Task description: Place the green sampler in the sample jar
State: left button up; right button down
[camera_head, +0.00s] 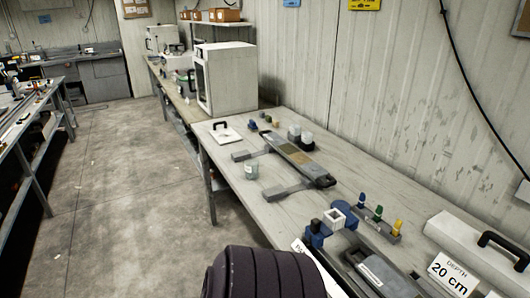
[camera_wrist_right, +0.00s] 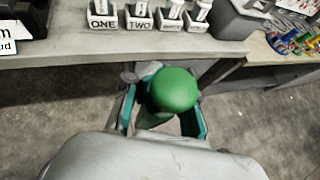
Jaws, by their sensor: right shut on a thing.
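My right gripper (camera_wrist_right: 165,118) is in the right wrist view, its teal-lined fingers on either side of the green sampler (camera_wrist_right: 175,90). The sampler's rounded green top faces the camera, and its lower part is mostly hidden. The gripper is shut on it, over the floor in front of a bench. A small clear jar (camera_head: 251,171), which looks like the sample jar, stands near the front edge of the table in the head view. Neither gripper shows in the head view, and my left gripper is in no view.
A rack (camera_head: 381,230) holds small blue, green and yellow-topped pieces. A grey tray (camera_head: 300,160) lies behind the jar, and a white cabinet (camera_head: 225,80) stands farther back. In the wrist view, labelled holders (camera_wrist_right: 140,22) line the bench edge. The floor (camera_head: 120,190) is clear.

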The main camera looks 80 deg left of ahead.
aim_at(252, 176)
jog(key=k+u, duration=0.1)
jog(key=u, duration=0.3)
jog(key=k+u, duration=0.15)
jog(key=u, duration=0.3)
jog(key=k+j+u, duration=0.1)
jog(key=u, duration=0.3)
jog(key=i+j+u, duration=0.1)
jog(key=j+u, duration=0.2)
jog(key=i+j+u, duration=0.3)
jog(key=j, duration=0.15)
jog(key=i+j+u, duration=0.1)
jog(key=j+u, duration=0.2)
jog(key=i+j+u, duration=0.35)
jog(key=k, duration=0.1)
